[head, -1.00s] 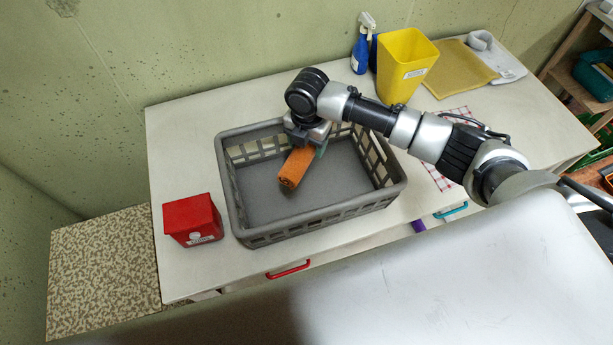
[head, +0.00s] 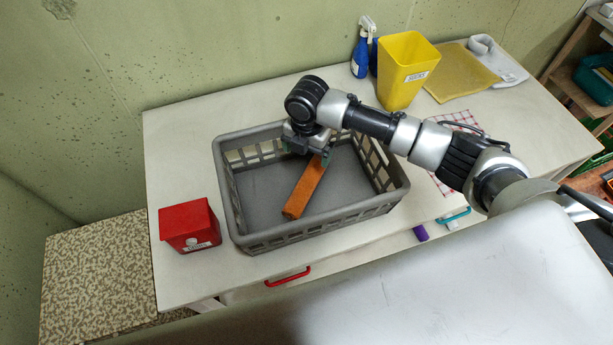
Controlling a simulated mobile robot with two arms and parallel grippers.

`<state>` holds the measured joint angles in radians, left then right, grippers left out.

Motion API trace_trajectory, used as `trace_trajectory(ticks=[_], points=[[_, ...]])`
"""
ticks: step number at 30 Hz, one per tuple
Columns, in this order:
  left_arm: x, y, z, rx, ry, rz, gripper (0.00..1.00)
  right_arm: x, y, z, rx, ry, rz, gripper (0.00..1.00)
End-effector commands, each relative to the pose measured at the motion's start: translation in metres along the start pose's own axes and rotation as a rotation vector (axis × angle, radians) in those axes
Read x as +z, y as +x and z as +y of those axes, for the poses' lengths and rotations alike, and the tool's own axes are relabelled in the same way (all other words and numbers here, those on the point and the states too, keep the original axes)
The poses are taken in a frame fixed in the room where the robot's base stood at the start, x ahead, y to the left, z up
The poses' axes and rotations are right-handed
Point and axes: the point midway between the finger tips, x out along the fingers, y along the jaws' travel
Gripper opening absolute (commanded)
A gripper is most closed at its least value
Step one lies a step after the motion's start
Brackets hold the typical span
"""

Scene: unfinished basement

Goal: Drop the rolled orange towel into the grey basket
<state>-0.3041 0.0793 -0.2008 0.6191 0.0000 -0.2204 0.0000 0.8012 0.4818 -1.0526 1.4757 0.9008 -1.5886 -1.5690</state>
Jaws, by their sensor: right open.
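The rolled orange towel (head: 304,190) lies inside the grey basket (head: 262,238), slanting from the basket's middle toward its front. The basket stands on the white worktop. My right gripper (head: 307,152) is open above the back part of the basket, just over the towel's far end. One finger overlaps that end in the picture, and I cannot tell whether they touch. My left gripper is not in view.
A red box (head: 189,226) stands left of the basket. A yellow bin (head: 404,72), a blue spray bottle (head: 361,52), a yellow cloth (head: 460,72) and a checked cloth (head: 462,119) are to the right. The worktop (head: 177,127) is clear at the back left.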

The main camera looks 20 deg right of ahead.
Motion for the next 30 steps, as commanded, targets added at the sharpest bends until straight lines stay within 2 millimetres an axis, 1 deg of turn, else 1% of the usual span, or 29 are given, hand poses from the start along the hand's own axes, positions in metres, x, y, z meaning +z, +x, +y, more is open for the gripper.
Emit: trace_trajectory(ticks=[5,12,15,18,22,30], points=[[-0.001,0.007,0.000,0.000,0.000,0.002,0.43,0.001,-0.024,0.001,0.005,-0.002,-0.004,0.92],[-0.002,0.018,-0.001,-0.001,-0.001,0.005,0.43,0.001,-0.073,0.001,0.005,-0.001,-0.003,0.92],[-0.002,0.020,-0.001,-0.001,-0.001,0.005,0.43,0.001,-0.089,0.001,0.005,-0.001,-0.002,0.92],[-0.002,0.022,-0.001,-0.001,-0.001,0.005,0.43,0.001,-0.099,0.001,0.003,-0.001,-0.003,0.92],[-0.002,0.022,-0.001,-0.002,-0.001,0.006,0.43,0.000,-0.105,0.000,0.001,0.000,-0.001,0.92],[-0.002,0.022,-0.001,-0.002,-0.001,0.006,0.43,0.000,-0.106,0.000,0.001,0.000,-0.001,0.92]])
